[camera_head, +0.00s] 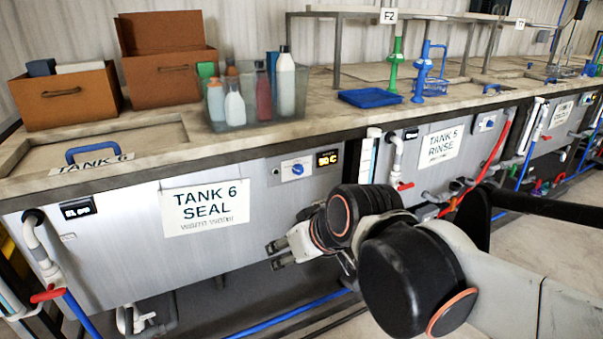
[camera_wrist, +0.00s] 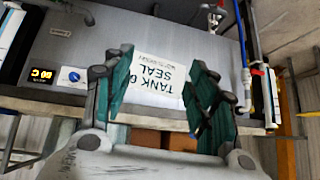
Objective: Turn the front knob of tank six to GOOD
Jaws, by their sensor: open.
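The tank six front panel (camera_head: 110,255) is grey metal with a white TANK 6 SEAL sign (camera_head: 206,208). Its knob (camera_head: 297,169) is blue on a white plate, left of a lit display (camera_head: 327,158); the marks around it are too small to read. In the wrist view the scene is upside down, with the knob (camera_wrist: 73,77) left of my fingers and the sign (camera_wrist: 155,80) between them. My gripper (camera_head: 275,255) is open and empty, below and slightly left of the knob in the head view, apart from it. It also shows in the wrist view (camera_wrist: 160,68).
A clear bin (camera_head: 240,110) of bottles and brown boxes (camera_head: 68,100) stand on the counter above. Tank five (camera_head: 405,165), with a red-handled valve (camera_head: 404,186), is to the right. Another red valve (camera_head: 48,293) is at lower left. The space before the panel is free.

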